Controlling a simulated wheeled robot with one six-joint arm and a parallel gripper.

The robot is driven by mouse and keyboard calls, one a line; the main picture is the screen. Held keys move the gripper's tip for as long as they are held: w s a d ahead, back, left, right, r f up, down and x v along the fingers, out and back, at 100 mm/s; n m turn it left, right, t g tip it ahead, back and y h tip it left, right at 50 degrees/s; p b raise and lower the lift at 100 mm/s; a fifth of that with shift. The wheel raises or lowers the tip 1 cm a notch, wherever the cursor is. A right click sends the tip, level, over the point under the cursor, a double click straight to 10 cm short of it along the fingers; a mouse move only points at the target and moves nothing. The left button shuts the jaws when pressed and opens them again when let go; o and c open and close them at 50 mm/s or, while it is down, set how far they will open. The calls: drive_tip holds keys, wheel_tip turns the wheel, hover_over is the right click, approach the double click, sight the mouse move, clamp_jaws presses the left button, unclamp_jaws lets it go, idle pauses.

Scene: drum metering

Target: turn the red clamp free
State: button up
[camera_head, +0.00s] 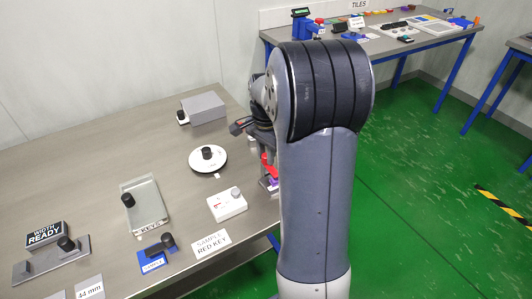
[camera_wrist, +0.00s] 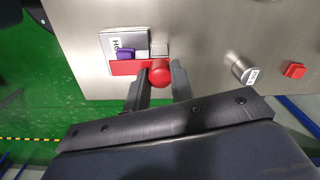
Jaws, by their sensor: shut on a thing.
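The red clamp (camera_wrist: 126,68) shows in the wrist view as a flat red bar with a round red knob (camera_wrist: 160,73) at its right end. My gripper (camera_wrist: 159,84) has one finger on each side of this knob and is shut on it. A purple piece (camera_wrist: 125,54) lies against the upper side of the bar, beside a white label that is only partly readable. In the head view the red part (camera_head: 267,160) shows just left of my arm, which hides most of the clamp and my fingers.
In the wrist view a silver cylinder (camera_wrist: 242,69) and a small red block (camera_wrist: 294,70) stand to the right. In the head view the bench holds a white round dish (camera_head: 208,167), a clear tray (camera_head: 149,207), a white box (camera_head: 226,209) and a grey block (camera_head: 204,107).

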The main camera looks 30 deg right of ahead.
clamp_jaws()
drive_tip(key=n+p, duration=0.1)
drive_tip(key=n, duration=0.3)
drive_tip(key=shift+r+n+p, duration=0.1)
drive_tip(key=shift+n+p, duration=0.25)
drive_tip(key=shift+n, duration=0.05)
drive_tip(key=n+p, duration=0.1)
drive_tip(key=n, duration=0.3)
drive_tip(key=shift+n, duration=0.3)
drive_tip(key=n+p, duration=0.1)
drive_tip(key=n, duration=0.3)
drive_tip(key=shift+n, duration=2.2)
drive_tip(key=o, duration=1)
unclamp_jaws()
